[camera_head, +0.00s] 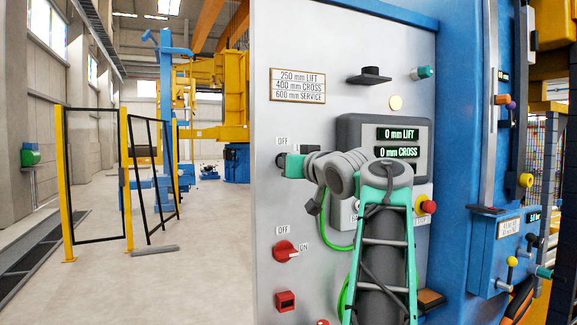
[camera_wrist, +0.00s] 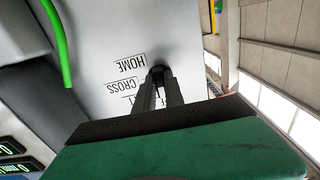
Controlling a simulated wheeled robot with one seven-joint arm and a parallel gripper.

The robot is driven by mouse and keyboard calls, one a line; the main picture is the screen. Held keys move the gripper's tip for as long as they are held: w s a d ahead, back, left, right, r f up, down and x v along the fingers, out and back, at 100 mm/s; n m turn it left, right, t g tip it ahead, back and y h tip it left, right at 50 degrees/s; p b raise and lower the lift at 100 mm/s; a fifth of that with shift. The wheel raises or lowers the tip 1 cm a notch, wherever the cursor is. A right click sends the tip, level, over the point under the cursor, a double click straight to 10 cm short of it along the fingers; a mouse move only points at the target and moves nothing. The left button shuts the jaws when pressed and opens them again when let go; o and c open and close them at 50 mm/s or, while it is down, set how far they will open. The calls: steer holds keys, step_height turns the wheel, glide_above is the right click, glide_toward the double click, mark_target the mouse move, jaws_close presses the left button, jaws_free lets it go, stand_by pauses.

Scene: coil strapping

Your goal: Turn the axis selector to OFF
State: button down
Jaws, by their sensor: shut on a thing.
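The axis selector is a small black knob (camera_wrist: 157,71) on the grey panel, seen in the wrist view between the tips of my gripper (camera_wrist: 160,78). The fingers are shut on it. Labels HOME (camera_wrist: 131,65) and CROSS (camera_wrist: 122,84) are beside it, upside down in this view; another label is partly hidden by a finger. In the head view my gripper (camera_head: 281,160) meets the panel just below an OFF label (camera_head: 283,141). My wrist covers most of the selector there, so its pointing direction cannot be told.
A red OFF/ON switch (camera_head: 286,251) and a red square button (camera_head: 285,301) are lower on the panel. A display (camera_head: 398,142) reads 0 mm LIFT and 0 mm CROSS. A red mushroom button (camera_head: 427,205) is right of my arm.

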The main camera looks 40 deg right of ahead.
steer(key=shift+n, duration=0.3)
steer(key=c, duration=1.4)
jaws_free()
steer(key=shift+c, duration=0.2)
steer(key=b+v, duration=0.2)
steer(key=v, duration=0.5)
steer(key=shift+s, duration=0.4)
steer(key=shift+a, duration=0.15)
